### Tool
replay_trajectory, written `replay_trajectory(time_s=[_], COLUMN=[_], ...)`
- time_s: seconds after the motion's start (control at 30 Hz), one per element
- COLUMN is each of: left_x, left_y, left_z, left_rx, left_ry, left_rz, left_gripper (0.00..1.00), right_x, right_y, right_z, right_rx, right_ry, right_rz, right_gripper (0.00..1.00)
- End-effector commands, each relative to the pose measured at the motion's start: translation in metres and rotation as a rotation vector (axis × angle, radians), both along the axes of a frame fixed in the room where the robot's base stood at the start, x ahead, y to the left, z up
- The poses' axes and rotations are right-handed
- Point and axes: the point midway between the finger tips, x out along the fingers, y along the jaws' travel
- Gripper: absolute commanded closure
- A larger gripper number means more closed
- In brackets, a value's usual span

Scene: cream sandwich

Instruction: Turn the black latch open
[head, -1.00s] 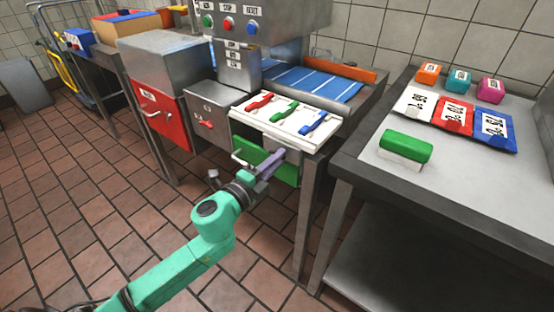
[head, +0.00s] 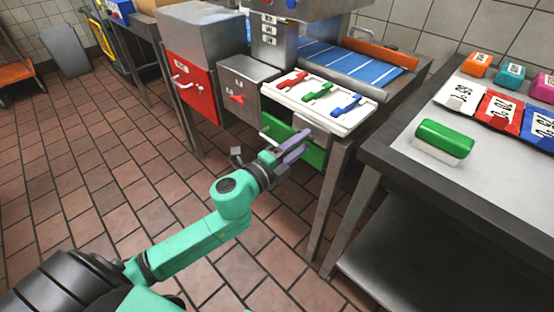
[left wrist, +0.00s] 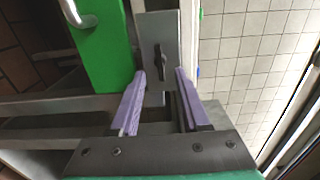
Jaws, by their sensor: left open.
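The black latch (left wrist: 161,62) is a small dark piece on a grey metal plate (left wrist: 152,25) in the left wrist view. It stands roughly along the plate's long direction. My left gripper (left wrist: 160,74) is open, with one purple finger on each side of the latch in the picture. I cannot tell whether the fingers touch it. In the head view my left gripper (head: 297,146) is at the front of the machine, by the green panel (head: 312,156), and the latch is hidden there. The green panel (left wrist: 100,45) also shows beside the plate in the left wrist view. My right gripper is not in view.
A white panel (head: 268,95) with red, green and blue levers lies above the green panel. A red door (head: 196,102) is to the left. A steel table (head: 400,165) at right carries a green-topped block (head: 444,137). The tiled floor in front is open.

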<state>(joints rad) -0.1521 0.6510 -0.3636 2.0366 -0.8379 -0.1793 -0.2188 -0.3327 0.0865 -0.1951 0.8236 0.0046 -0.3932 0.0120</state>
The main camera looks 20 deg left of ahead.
Motion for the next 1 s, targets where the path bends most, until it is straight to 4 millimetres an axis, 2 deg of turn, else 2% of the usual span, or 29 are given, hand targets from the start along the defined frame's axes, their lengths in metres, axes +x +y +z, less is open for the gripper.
replay_trajectory(time_s=[0.1, 0.4, 0.6, 0.73, 1.0], left_x=[-0.023, -0.082, -0.112, -0.120, -0.120], left_y=[0.008, 0.032, 0.044, 0.047, 0.047], left_z=[-0.005, -0.004, -0.003, -0.001, 0.000], left_rx=[0.000, -0.003, -0.003, 0.003, 0.003], left_ry=[0.005, 0.006, 0.003, 0.001, 0.001], left_rz=[-0.001, 0.002, 0.001, 0.000, -0.001], left_gripper=[0.54, 0.54, 0.54, 0.54, 0.54], right_x=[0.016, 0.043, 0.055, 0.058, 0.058], right_y=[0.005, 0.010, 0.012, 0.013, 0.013], right_z=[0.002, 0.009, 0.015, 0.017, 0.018], right_rx=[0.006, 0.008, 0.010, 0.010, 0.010], right_ry=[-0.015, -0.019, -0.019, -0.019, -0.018], right_rz=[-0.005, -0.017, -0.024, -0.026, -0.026], right_gripper=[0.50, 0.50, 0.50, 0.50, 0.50])
